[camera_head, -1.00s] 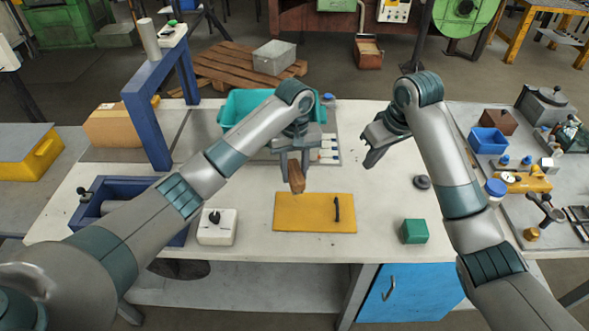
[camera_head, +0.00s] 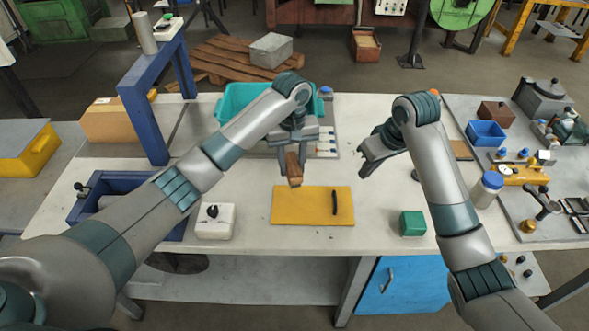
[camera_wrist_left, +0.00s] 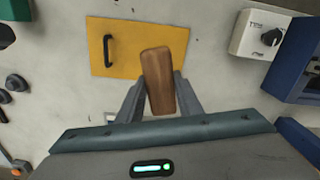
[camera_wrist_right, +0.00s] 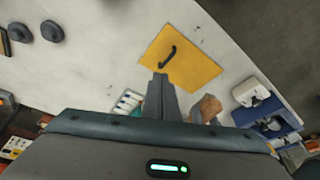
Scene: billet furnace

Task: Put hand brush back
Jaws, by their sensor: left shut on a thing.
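The hand brush is a brown wooden block-like piece (camera_head: 293,169) above the worktable, just behind the yellow plate (camera_head: 285,207). My left gripper (camera_head: 292,160) is shut on it, and the brush sticks out past the fingertips, pointing toward the table front. In the left wrist view the brush (camera_wrist_left: 160,78) sits between both fingers and overlaps the yellow plate's edge. Its bristles cannot be made out. My right gripper (camera_head: 364,167) is empty and shut, right of the brush and above the table. The right wrist view also shows the brush (camera_wrist_right: 207,107) beside its fingers.
A teal bin (camera_head: 235,101) stands behind the left gripper. A blue frame (camera_head: 146,115) and white box (camera_head: 215,222) are left; a green block (camera_head: 412,223) is front right. The right side table holds a blue bin (camera_head: 486,133) and jar (camera_head: 487,188). Bare tabletop surrounds the yellow plate.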

